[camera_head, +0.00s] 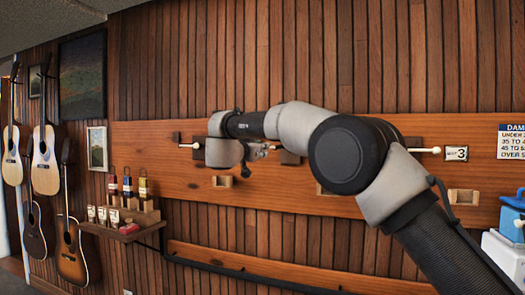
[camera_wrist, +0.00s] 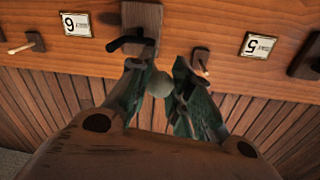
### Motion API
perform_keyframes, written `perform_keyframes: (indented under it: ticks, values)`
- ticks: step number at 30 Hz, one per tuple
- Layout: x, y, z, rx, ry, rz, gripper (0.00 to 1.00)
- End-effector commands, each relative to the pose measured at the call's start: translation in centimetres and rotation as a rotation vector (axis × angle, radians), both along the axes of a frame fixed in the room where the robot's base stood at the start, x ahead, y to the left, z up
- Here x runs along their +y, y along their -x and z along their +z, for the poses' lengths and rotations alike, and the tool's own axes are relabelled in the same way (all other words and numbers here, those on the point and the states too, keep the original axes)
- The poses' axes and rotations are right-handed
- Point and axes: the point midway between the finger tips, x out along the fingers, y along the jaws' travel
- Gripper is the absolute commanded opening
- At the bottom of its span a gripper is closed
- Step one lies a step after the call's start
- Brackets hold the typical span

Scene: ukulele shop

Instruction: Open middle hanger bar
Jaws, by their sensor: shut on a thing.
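In the wrist view my gripper (camera_wrist: 158,90) has its two green fingers closed around a pale round knob (camera_wrist: 160,84), which appears to be the end of the middle hanger bar. Behind it is a wooden mounting block (camera_wrist: 143,18) with a dark bracket (camera_wrist: 128,42) on the wall board. In the head view my gripper (camera_head: 256,153) is at the board, partly hidden by my arm. The middle hanger bar cannot be made out there.
A wooden board (camera_head: 150,155) runs along the slatted wall. Another hanger bar (camera_head: 424,150) with a pale knob is on the right beside a "3" label (camera_head: 456,153).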

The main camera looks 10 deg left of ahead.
Motion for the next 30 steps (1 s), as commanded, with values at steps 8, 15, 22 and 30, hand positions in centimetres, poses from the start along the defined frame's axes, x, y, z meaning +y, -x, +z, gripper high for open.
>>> perform_keyframes:
  ticks: [8, 15, 22, 30]
  values:
    - [0.09, -0.15, 0.3, -0.007, -0.002, -0.102, 0.0]
    - [0.1, -0.21, 0.39, -0.008, 0.0, -0.126, 0.0]
    - [0.16, -0.24, 0.5, -0.01, -0.001, -0.123, 0.0]
    - [0.13, -0.21, 0.47, -0.009, -0.001, -0.124, 0.51]
